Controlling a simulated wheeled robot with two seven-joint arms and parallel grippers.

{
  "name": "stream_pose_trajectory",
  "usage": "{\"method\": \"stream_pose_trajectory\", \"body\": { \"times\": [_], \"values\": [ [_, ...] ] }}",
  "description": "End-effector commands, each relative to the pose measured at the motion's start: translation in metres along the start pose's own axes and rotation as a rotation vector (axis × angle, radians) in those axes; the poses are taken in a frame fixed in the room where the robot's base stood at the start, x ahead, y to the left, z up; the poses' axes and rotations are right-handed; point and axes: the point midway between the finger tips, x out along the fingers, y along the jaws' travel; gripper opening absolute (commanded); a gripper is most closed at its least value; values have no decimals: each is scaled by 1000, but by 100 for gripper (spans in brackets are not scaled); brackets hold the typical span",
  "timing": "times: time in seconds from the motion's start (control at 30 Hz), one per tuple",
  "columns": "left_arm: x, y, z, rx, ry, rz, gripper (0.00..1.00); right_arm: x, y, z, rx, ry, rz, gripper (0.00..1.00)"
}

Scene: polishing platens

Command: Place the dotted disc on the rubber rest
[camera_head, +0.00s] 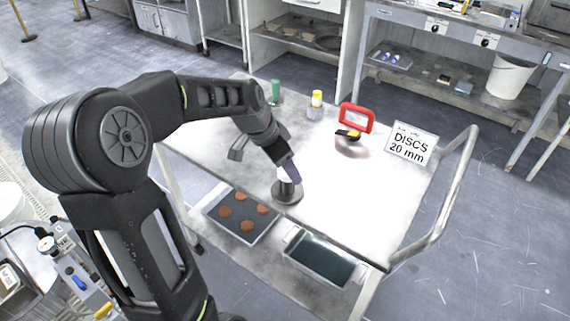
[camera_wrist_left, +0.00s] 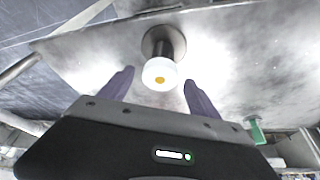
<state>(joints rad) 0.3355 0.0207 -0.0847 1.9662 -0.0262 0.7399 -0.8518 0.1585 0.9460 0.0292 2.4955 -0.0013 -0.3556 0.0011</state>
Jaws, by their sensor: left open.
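A white round piece with an orange dot on its face (camera_wrist_left: 160,74) sits at the end of a dark post with a round foot (camera_wrist_left: 165,42) in the left wrist view. In the head view the dark foot (camera_head: 287,192) stands near the front edge of the cart top, and the white piece (camera_head: 284,174) is partly hidden by my gripper. My left gripper (camera_head: 291,175) is open; in the wrist view its fingers (camera_wrist_left: 158,77) are on either side of the white piece, with gaps. I cannot tell which thing is the rubber rest. My right gripper is not in view.
The cart top (camera_head: 330,195) also holds a green bottle (camera_head: 275,91), a yellow-capped bottle (camera_head: 316,101), a red frame (camera_head: 369,121) and a sign (camera_head: 411,144). Below are a dark tray (camera_head: 262,228) with several orange discs and another tray (camera_head: 318,258). A rail (camera_head: 455,195) bounds the right.

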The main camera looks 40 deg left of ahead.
Motion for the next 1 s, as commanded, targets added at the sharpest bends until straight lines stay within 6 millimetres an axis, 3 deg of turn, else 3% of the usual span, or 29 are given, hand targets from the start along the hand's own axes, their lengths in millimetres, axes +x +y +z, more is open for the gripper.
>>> {"method": "stream_pose_trajectory", "body": {
  "times": [0.6, 1.0],
  "values": [
    [-108, -1, -1, 1, 4, -4, 72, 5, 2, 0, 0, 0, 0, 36],
    [-120, 0, 0, 0, 0, -1, 72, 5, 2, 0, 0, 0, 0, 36]
  ]
}}
